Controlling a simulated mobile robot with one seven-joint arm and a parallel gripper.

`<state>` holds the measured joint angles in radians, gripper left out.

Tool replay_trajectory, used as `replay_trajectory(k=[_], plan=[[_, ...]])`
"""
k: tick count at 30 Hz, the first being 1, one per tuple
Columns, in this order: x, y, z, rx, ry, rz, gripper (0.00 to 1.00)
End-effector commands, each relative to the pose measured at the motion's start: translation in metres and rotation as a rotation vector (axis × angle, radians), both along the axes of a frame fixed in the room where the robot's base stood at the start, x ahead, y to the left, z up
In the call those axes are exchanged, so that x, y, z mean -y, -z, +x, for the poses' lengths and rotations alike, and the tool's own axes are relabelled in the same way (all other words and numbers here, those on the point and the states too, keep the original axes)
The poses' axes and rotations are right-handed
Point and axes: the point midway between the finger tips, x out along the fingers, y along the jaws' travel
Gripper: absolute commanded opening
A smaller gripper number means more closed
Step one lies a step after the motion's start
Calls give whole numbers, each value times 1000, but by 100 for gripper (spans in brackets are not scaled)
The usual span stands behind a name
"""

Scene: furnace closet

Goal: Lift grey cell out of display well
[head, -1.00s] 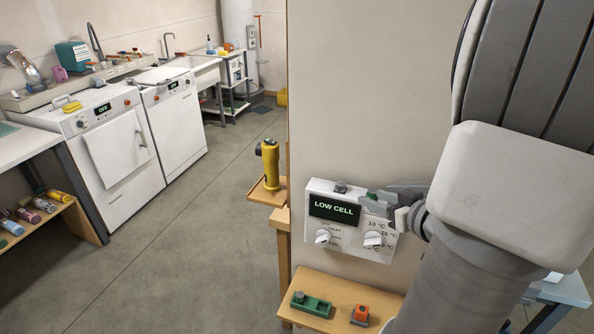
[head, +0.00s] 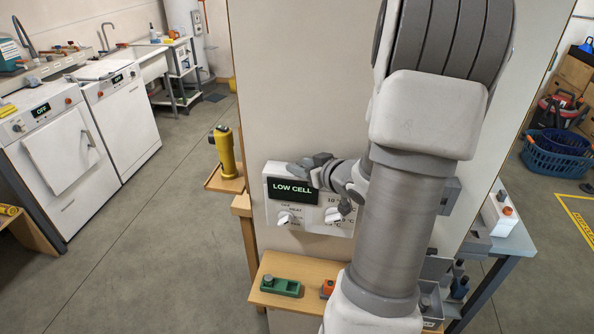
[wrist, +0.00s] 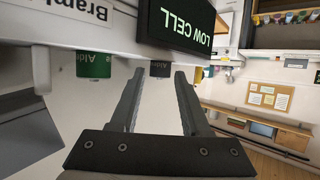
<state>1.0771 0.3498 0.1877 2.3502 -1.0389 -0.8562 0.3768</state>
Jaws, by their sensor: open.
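The white wall unit (head: 310,216) carries a dark display (head: 292,191) reading LOW CELL, with two white knobs below it. In the wrist view the unit appears upside down, and its display (wrist: 180,24) is at the top. A small grey cell (wrist: 161,69) projects from the unit's top edge, beside a larger green cell (wrist: 93,65). My gripper (wrist: 158,76) is open, with its two fingertips on either side of the grey cell; contact cannot be told. In the head view my gripper (head: 299,168) is at the unit's top edge and hides the cells.
A small wooden shelf (head: 268,301) below the unit holds a green block (head: 280,287) and an orange piece (head: 327,288). A yellow torch (head: 226,152) stands on a bracket at the panel's left edge.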

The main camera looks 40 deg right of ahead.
Motion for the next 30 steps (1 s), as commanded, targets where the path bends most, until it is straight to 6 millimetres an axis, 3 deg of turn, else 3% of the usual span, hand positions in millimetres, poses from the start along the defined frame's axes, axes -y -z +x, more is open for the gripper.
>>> replay_trajectory(k=[4,12,23,30], plan=[[0,0,0,0,0,0,45],[0,0,0,0,0,0,0],[0,-1,0,1,1,-1,0],[0,-15,0,2,0,-3,0]])
